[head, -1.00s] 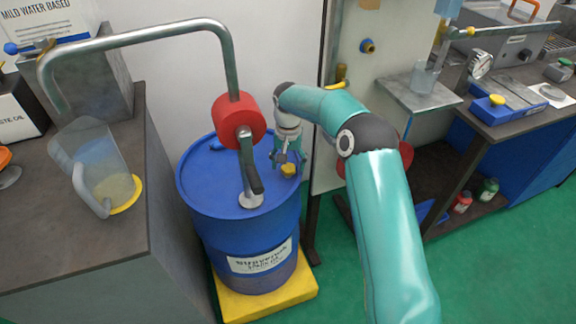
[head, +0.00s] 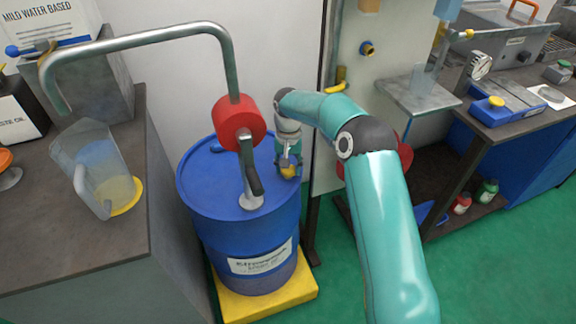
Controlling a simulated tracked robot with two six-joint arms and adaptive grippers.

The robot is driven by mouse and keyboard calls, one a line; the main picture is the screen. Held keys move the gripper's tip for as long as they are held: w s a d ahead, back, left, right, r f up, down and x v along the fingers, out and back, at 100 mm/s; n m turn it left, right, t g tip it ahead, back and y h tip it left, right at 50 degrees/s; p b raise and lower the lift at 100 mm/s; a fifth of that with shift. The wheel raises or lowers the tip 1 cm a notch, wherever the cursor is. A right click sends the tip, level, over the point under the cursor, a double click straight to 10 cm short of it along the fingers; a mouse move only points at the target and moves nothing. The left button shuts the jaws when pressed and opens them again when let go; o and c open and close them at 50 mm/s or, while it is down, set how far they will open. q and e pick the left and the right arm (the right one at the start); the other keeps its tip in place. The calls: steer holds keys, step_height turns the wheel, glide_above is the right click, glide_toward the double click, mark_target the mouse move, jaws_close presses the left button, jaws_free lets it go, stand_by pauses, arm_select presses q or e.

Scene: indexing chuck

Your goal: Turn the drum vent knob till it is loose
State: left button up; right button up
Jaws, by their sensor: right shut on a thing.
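The blue drum (head: 206,178) stands upright on a yellow base. The yellow vent knob (head: 287,171) is on the right part of the drum's lid, partly hidden by the fingers. My right gripper (head: 288,164) comes down on it from above and is shut on it. My left gripper is not in view.
A red rotary pump (head: 238,122) with a crank handle and long bent pipe (head: 140,36) stands on the lid, left of my right gripper. A clear jug (head: 98,165) is on the left bench. A workbench (head: 520,120) is at the right. Green floor (head: 475,270) is clear at the lower right.

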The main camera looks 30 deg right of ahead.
steer(key=o, duration=1.1)
steer(key=shift+o, duration=0.2)
steer(key=shift+r, duration=0.15)
step_height(320, 180, up, 12)
steer(key=shift+f, duration=0.2)
